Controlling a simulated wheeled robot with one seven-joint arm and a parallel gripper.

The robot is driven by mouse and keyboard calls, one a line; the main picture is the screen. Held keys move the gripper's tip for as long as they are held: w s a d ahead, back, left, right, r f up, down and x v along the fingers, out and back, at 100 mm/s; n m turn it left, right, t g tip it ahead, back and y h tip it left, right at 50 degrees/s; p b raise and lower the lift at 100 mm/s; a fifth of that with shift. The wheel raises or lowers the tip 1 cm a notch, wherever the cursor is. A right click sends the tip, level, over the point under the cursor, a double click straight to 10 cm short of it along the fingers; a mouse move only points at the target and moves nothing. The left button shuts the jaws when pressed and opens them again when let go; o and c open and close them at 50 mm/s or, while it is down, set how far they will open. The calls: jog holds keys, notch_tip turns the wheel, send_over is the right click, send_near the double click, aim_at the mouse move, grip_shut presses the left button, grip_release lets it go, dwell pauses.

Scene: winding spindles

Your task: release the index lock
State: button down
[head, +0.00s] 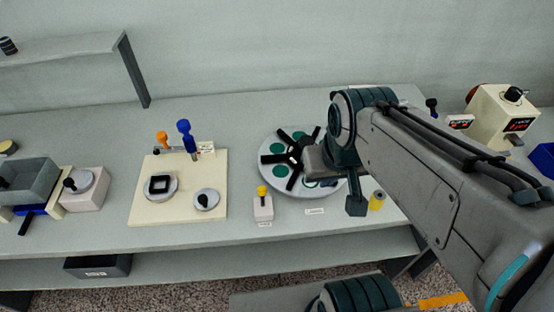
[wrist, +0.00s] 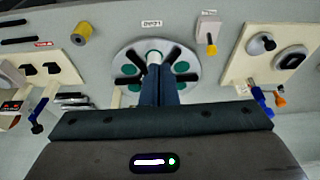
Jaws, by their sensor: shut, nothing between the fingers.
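The index lock looks to be a small white block (head: 263,209) with a short upright lever and a yellow knob (head: 262,190), in front of the round indexing disc (head: 268,147), to its left. The label on the block is too small to read. It also shows in the wrist view, where the yellow knob (wrist: 211,50) hangs below the white block. The disc has teal spots and black slots; its rim shows in the wrist view (wrist: 121,60). My gripper (wrist: 159,70) is shut and empty, over the disc and apart from the lock. My arm hides part of the disc in the head view.
A cream board (head: 140,206) with knobs and blue and orange handles lies left of the lock. A yellow cylinder (head: 377,200) stands right of the disc. A cream box with a red display (head: 503,115) is at far right. Bench between board and lock is clear.

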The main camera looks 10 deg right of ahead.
dwell(0.3)
jog(key=g+b, duration=0.3)
jog(key=g, duration=0.1)
send_near(262, 191)
jog(key=w, duration=0.7)
jog(key=shift+w+d+f, duration=0.1)
jog(key=shift+f, duration=0.4)
jog(key=shift+f, duration=0.1)
jog(key=f, duration=0.3)
jog(key=f+p, duration=0.1)
jog(key=f, duration=0.5)
jog(key=shift+s+f, duration=0.4)
jog(key=shift+s+r+p, duration=0.35)
jog(key=shift+s, duration=0.25)
jog(key=shift+s+r+p, duration=0.35)
jog(key=shift+s, duration=0.75)
